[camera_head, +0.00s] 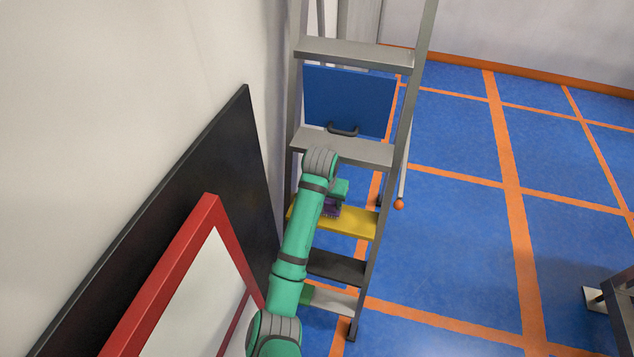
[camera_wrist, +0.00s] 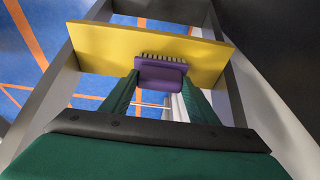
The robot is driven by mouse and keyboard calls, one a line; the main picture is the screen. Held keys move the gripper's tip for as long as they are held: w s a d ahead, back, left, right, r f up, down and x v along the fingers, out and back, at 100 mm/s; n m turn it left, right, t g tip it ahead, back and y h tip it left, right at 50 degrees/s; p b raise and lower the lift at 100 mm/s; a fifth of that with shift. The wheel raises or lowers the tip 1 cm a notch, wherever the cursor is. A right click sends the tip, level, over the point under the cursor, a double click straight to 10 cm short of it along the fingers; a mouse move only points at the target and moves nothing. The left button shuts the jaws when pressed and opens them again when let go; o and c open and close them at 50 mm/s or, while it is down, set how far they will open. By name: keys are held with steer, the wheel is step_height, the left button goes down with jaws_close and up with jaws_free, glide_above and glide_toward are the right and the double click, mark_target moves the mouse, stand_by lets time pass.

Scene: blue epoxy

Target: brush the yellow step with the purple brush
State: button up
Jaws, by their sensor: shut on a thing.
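The yellow step (camera_head: 357,223) is one tread of a grey ladder, between a grey step above and a black step below. In the wrist view the yellow step (camera_wrist: 100,48) crosses the top of the picture. The purple brush (camera_head: 333,209) is at the left part of the yellow step, partly hidden by my arm. My gripper (camera_wrist: 160,78) is shut on the purple brush (camera_wrist: 160,74), with one green finger at each side. The brush's dark bristles point toward the yellow step and appear at its surface; I cannot tell whether they touch.
The ladder's grey step (camera_head: 365,150) is just above, with a blue panel (camera_head: 350,100) behind it. A black step (camera_head: 338,266) lies below. A red-framed board (camera_head: 165,270) and a black board (camera_head: 180,180) lean on the left wall.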

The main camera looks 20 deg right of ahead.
steer(key=shift+w+a, duration=0.4)
steer(key=shift+a, duration=0.35)
steer(key=shift+w+r, duration=0.15)
steer(key=shift+w, duration=0.05)
step_height(320, 180, up, 2)
steer(key=shift+w+r, duration=0.1)
steer(key=shift+a+r, duration=0.2)
steer(key=shift+r, duration=0.45)
steer(key=shift+s+d+r, duration=0.15)
steer(key=shift+d+r, duration=0.05)
steer(key=shift+r, duration=0.35)
steer(key=shift+s+d+r, duration=0.15)
steer(key=shift+d+r, duration=0.05)
steer(key=shift+r, duration=0.35)
steer(key=shift+w+v, duration=0.25)
steer(key=shift+v, duration=0.85)
steer(key=shift+w+a, duration=0.1)
